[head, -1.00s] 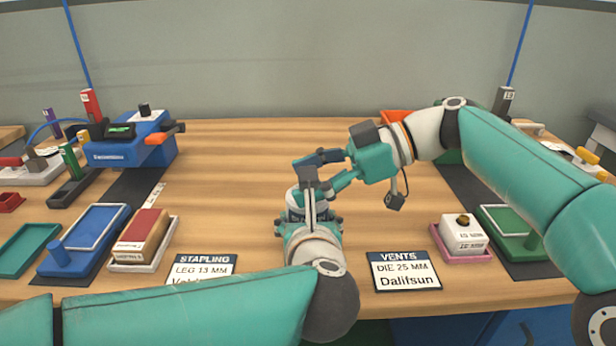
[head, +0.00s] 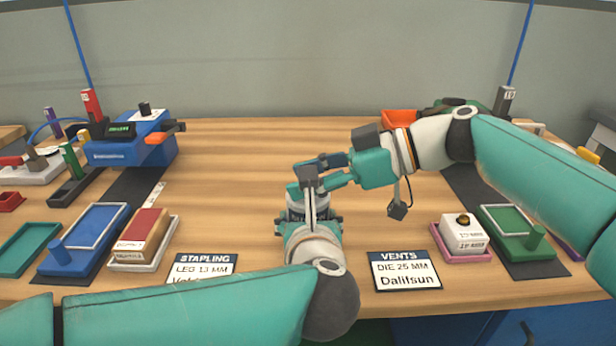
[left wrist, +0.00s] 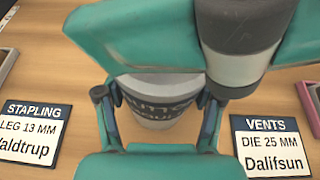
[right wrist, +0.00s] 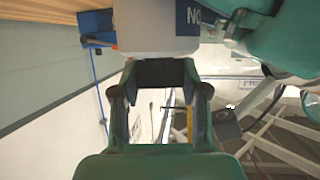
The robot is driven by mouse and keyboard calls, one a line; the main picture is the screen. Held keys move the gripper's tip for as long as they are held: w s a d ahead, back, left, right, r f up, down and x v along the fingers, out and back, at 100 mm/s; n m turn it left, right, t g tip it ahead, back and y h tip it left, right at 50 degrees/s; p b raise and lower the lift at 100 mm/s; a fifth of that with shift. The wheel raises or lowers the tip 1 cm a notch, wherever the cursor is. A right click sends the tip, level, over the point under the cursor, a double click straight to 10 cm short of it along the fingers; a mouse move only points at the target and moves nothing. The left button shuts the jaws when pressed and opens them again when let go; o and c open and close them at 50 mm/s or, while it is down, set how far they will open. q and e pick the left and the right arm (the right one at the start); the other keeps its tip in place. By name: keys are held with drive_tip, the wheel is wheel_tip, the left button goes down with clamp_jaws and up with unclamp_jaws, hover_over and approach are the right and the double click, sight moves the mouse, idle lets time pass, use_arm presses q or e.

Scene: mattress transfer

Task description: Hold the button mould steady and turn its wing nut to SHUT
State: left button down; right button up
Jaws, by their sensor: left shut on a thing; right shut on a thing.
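In the left wrist view the mould (left wrist: 160,112) sits between the fingers. My right gripper (head: 322,174) comes in level from the right, just above the mould, shut on what appears to be the wing nut. The nut is hidden, so its position cannot be read. In the right wrist view the mould (right wrist: 157,35) shows at the top, beyond the fingertips.
The STAPLING card (head: 204,269) and the VENTS card (head: 405,271) lie on either side of my left wrist. A red-topped block in a tray (head: 145,266) stands left. A white block (head: 463,231) on a pink tray stands right. The bench behind the mould is clear.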

drive_tip(key=m+t+h, duration=0.1)
drive_tip(key=m+t, duration=0.2)
drive_tip(key=shift+s+t, duration=0.1)
drive_tip(key=shift+t, duration=0.3)
drive_tip(key=m+t+h, duration=0.2)
drive_tip(key=m+t, duration=0.1)
drive_tip(key=shift+f, duration=0.1)
drive_tip(key=shift+m, duration=0.4)
drive_tip(key=shift+w+t, duration=0.2)
drive_tip(key=shift+t, duration=0.1)
drive_tip(key=o, duration=1.2)
